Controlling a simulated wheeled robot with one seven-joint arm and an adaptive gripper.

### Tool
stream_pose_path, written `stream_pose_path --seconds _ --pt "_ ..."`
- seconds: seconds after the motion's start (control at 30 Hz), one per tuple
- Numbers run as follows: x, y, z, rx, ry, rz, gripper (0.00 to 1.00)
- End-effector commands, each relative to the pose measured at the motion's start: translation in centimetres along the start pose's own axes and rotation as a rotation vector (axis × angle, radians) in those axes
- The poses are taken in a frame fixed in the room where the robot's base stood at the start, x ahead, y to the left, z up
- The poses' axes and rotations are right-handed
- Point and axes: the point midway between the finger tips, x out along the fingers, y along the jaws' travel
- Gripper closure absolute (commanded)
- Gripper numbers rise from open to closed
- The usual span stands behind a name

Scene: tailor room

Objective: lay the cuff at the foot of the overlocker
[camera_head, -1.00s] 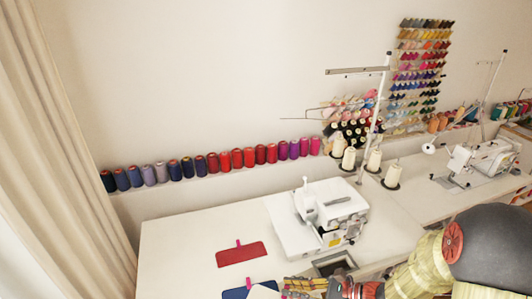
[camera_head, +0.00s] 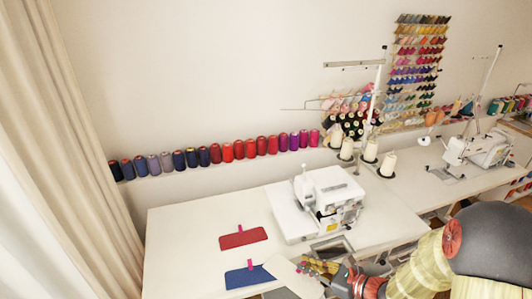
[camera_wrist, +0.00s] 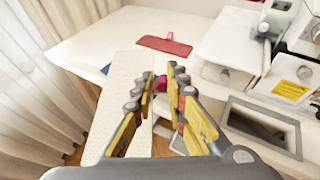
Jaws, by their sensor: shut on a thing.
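The overlocker (camera_head: 328,205) is the white machine on the table; part of it shows at the upper right of the wrist view (camera_wrist: 292,88). My gripper (camera_head: 312,266) is near the table's front edge, in front of the overlocker. In the wrist view its fingers (camera_wrist: 168,85) are closed around a pink tab (camera_wrist: 160,83). A pale cream fabric piece (camera_wrist: 122,95), seemingly the cuff, extends from there to the left. It also shows in the head view (camera_head: 288,277), overlapping the blue piece. Its height above the table is unclear.
A red piece (camera_head: 243,240) and a blue piece (camera_head: 245,278), each with a pink tab, lie on the white table (camera_head: 180,245). A framed rectangular opening (camera_wrist: 262,125) lies in front of the overlocker. Thread cones (camera_head: 370,152) stand behind it. The table's left part is clear.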

Motion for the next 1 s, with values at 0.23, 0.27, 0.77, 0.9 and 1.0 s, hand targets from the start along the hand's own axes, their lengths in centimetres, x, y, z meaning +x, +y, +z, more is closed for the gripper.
stream_pose_path --seconds 0.23,0.27,0.77,0.9,1.0 --pt "-0.6 -7.4 1.9 0.113 -0.002 -0.279 0.97" --pt "-0.8 -8.2 2.4 0.128 -0.003 -0.316 0.97" --pt "-0.9 -11.8 9.2 0.209 0.000 -0.501 0.97" --pt "-0.8 -11.7 9.2 0.208 0.000 -0.499 0.97" --pt "-0.8 -11.7 9.2 0.207 0.000 -0.499 0.97"
